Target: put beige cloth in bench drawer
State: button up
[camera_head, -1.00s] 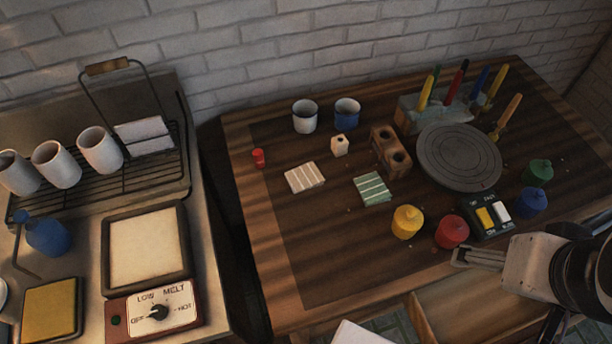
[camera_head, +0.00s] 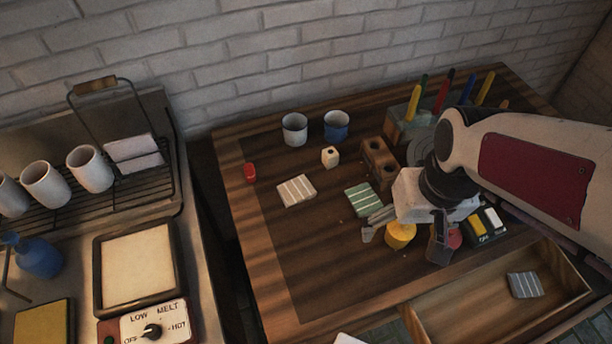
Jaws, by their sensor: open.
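The beige striped cloth (camera_head: 296,190) lies flat on the left part of the wooden bench (camera_head: 320,270). The bench drawer (camera_head: 440,306) is open at the front right. A grey striped cloth (camera_head: 525,285) lies inside it towards the right end. My gripper (camera_head: 403,246) is open over the front middle of the bench, around or above the yellow pot (camera_head: 400,236). It is to the right of the beige cloth and apart from it. My arm hides part of the turntable (camera_head: 420,150) and most of the red pot (camera_head: 455,239).
A green striped cloth (camera_head: 363,199) lies between the beige cloth and my gripper. A small red object (camera_head: 249,172) is at the left. The bench front left is clear.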

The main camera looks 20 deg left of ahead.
aim_at(300, 196)
jog(key=w+a+f+n, duration=0.1)
jog(key=a+f, duration=0.3)
jog(key=a, duration=0.2)
jog(key=w+a+f+n, duration=0.1)
jog(key=w+a+f, duration=0.1)
jog(key=a+f, duration=0.3)
jog(key=w+a+f+n+y, duration=0.1)
jog(key=a+f, duration=0.3)
jog(key=a, duration=0.4)
jog(key=shift+w+a+f+n, duration=0.1)
jog(key=shift+w+f+n, duration=0.15)
jog(key=shift+w+n, duration=0.3)
jog(key=w+a, duration=0.2)
jog(key=shift+w+a+f+y, duration=0.1)
jog(key=shift+a+f+y, duration=0.2)
jog(key=shift+a+f, duration=0.1)
jog(key=shift+n+t+y, duration=0.35)
jog(key=shift+t+y, duration=0.15)
jog(key=shift+t, duration=0.3)
jog(key=w+a+r, duration=0.2)
jog(key=w, duration=0.1)
jog(key=shift+w+a, duration=0.2)
jog(key=shift+a, duration=0.15)
jog(key=shift+f, duration=0.1)
jog(key=shift+x, duration=1.25)
